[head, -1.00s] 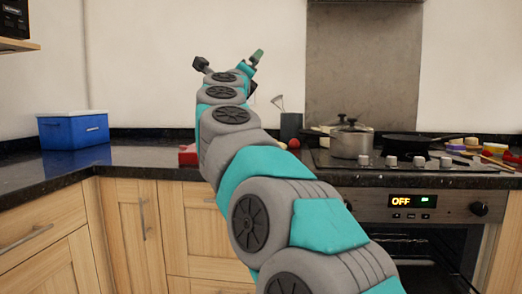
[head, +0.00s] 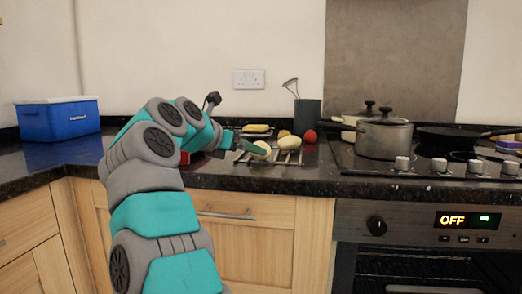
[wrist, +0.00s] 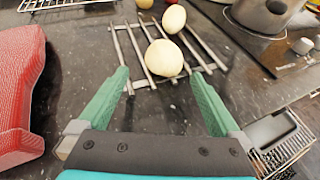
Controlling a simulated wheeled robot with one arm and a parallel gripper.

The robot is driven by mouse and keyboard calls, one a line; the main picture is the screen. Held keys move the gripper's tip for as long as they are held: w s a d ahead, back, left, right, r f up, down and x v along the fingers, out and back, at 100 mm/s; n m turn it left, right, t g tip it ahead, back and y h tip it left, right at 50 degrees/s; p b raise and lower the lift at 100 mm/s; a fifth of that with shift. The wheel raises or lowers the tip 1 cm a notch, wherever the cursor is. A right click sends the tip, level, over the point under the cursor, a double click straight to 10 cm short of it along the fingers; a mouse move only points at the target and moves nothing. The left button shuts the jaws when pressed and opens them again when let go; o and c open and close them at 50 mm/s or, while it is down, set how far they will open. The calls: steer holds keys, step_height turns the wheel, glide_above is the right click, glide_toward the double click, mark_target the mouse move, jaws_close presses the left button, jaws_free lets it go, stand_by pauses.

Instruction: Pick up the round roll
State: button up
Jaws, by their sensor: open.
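A pale, rounded roll (wrist: 164,58) lies on a metal rack (wrist: 204,56) on the dark counter. In the wrist view it is just beyond my open fingers and roughly centred between them. In the head view the roll (head: 262,148) is just right of my fingertips. A second pale rounded piece (wrist: 174,18) lies close behind it on the rack; it also shows in the head view (head: 289,142). I cannot tell for sure which is the round roll. My gripper (wrist: 160,76) is open and empty, pointing at the nearer one.
A red textured object (wrist: 18,95) is close on the left. Another rack with a yellow item (head: 257,128) stands behind. A red round thing (head: 310,136), a utensil pot (head: 307,117) and a saucepan on the hob (head: 383,138) are to the right. A blue box (head: 60,121) is far left.

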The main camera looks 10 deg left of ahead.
mark_target(257, 158)
steer(key=x, duration=0.2)
steer(key=p+x, duration=0.1)
steer(key=x, duration=0.2)
steer(key=shift+w+d+r, duration=0.1)
steer(key=shift+d+r, duration=0.05)
steer(key=shift+d, duration=0.2)
steer(key=c, duration=1.3)
